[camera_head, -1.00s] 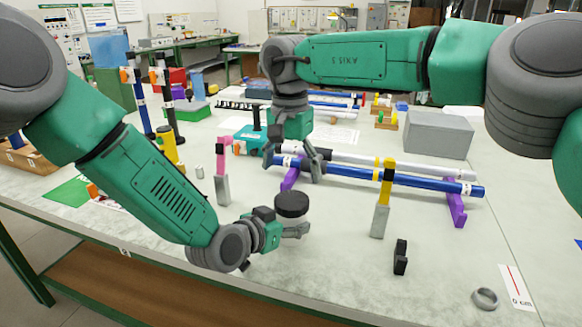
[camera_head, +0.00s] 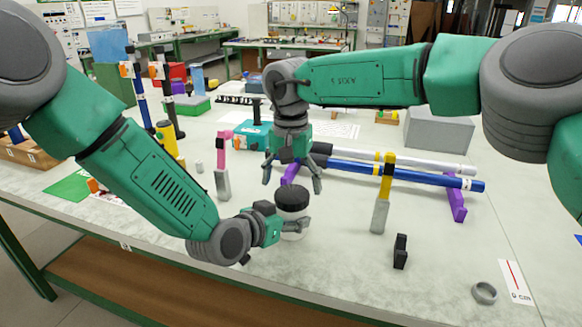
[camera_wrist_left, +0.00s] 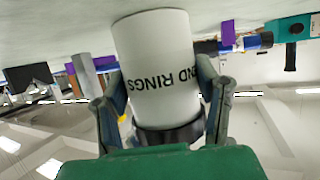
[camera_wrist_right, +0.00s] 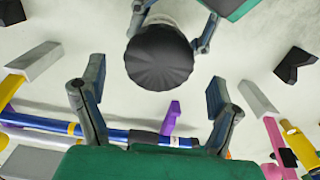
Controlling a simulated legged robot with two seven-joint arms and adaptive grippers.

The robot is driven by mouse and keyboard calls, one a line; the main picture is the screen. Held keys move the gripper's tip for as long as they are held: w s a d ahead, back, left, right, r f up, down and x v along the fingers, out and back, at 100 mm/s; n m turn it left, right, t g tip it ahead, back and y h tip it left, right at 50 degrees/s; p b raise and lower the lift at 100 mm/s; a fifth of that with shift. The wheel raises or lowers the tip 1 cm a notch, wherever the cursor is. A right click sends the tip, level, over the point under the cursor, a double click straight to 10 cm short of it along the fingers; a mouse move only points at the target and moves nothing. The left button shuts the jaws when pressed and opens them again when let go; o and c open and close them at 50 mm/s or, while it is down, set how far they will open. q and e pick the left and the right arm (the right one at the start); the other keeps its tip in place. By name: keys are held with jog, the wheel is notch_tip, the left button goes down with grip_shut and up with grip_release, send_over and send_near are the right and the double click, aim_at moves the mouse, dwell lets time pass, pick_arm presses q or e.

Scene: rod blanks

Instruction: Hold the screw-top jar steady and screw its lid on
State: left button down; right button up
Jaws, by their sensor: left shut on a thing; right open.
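The screw-top jar (camera_head: 292,225) has a white body and a dark ridged lid (camera_head: 292,197) on its top. My left gripper (camera_head: 287,228) is shut on the jar, its fingers on opposite sides of the body. In the left wrist view the jar (camera_wrist_left: 160,70) appears upside down with black lettering, and the lid (camera_wrist_left: 168,133) is partly hidden. My right gripper (camera_head: 292,183) is open and points down above the lid. In the right wrist view the lid (camera_wrist_right: 159,57) lies between and beyond the open fingers, apart from them. Whether the lid is threaded on cannot be told.
Blue (camera_head: 400,178) and white rods lie on purple supports (camera_head: 455,205) behind the jar. A yellow-topped post (camera_head: 381,205) stands right and a pink-topped post (camera_head: 222,180) left. A black block (camera_head: 400,251) and a grey ring (camera_head: 484,292) lie front right, with clear table between.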

jog(key=shift+f, duration=1.5)
jog(key=c, duration=1.2)
